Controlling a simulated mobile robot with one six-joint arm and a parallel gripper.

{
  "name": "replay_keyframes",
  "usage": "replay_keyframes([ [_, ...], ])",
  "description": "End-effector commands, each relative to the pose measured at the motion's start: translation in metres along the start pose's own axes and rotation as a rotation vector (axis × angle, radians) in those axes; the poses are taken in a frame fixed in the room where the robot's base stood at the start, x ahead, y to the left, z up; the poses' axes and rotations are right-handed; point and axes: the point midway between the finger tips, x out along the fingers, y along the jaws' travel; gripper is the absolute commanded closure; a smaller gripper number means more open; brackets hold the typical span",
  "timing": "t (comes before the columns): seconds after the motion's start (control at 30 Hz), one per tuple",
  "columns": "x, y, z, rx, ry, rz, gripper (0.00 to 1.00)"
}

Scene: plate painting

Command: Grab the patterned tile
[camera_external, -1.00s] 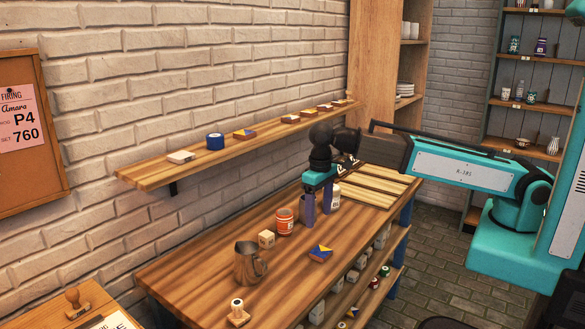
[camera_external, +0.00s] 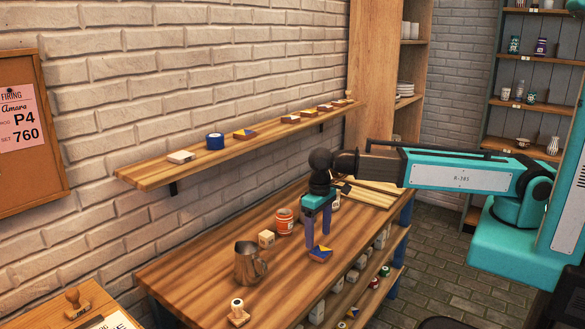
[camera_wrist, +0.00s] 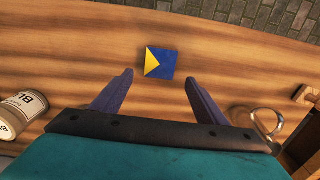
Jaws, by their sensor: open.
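My gripper (camera_external: 317,243) points down over the bench close to the tile. In the wrist view my gripper (camera_wrist: 163,73) has its two purple fingers wide apart with nothing between them. I cannot tell the exact height of the fingertips above the bench.
The wall shelf (camera_external: 185,171) carries several tiles. Bench in front of the tile is clear.

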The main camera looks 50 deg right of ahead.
Motion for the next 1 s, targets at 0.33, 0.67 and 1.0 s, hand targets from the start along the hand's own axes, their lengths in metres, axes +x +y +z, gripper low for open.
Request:
replay_keyframes([
  [0.33, 0.003, 0.000, 0.001, 0.000, -0.001, 0.001, 0.33],
  [0.67, 0.025, 0.001, 0.003, 0.000, -0.002, 0.001, 0.33],
  [1.0, 0.050, 0.001, 0.003, 0.000, -0.001, 0.001, 0.33],
])
